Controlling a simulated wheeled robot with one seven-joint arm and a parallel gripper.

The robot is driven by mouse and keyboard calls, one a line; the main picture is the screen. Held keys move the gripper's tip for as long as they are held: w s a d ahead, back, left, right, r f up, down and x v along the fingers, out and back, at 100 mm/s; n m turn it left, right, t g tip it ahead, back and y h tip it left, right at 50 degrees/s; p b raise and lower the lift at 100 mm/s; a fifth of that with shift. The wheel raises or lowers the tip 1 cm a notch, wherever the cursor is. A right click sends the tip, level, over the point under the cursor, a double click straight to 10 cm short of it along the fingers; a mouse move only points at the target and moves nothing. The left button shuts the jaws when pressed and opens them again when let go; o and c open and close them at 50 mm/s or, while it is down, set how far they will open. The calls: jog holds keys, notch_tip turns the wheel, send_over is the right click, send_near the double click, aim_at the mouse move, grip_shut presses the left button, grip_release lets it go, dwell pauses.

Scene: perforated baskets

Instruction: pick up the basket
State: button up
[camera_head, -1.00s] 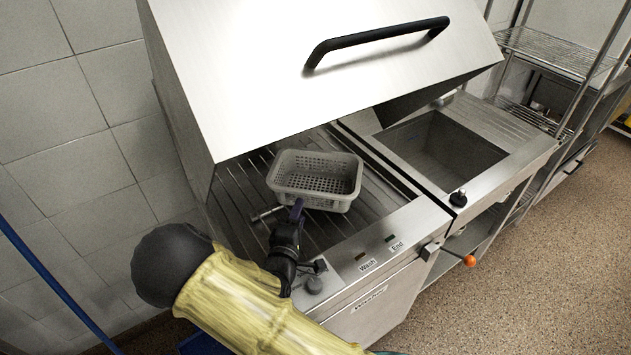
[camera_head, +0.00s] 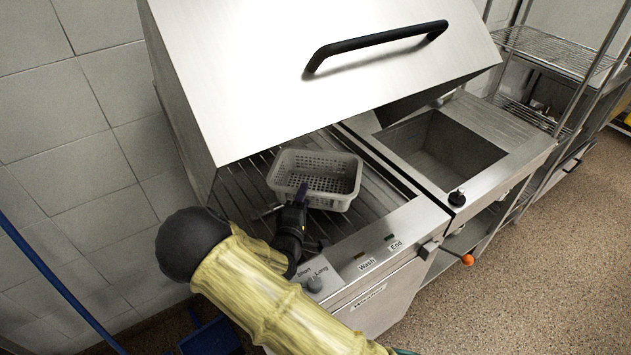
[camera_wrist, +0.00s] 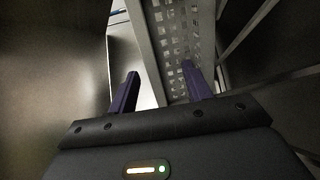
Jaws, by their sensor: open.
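The basket (camera_head: 341,163) is a small grey perforated tray with a raised rim. It sits upright on the slatted rack inside the open washer in the head view. My gripper (camera_head: 285,200) is at the basket's near left corner, with one dark finger showing in front of its wall. In the wrist view, the basket's perforated wall (camera_wrist: 176,40) rises ahead. My gripper (camera_wrist: 163,88) is open there, and the basket's edge appears between the two purple fingers. I cannot tell whether either finger touches it.
The washer's raised steel hood (camera_head: 320,95) with a black handle hangs over the rack (camera_head: 240,190). A control panel (camera_head: 375,255) edges the front. A sink (camera_head: 440,150) stands to the right, with wire shelving (camera_head: 555,50) beyond. A tiled wall is at the left.

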grip_shut()
jog(key=shift+s, duration=0.15)
jog(key=shift+f, duration=0.1)
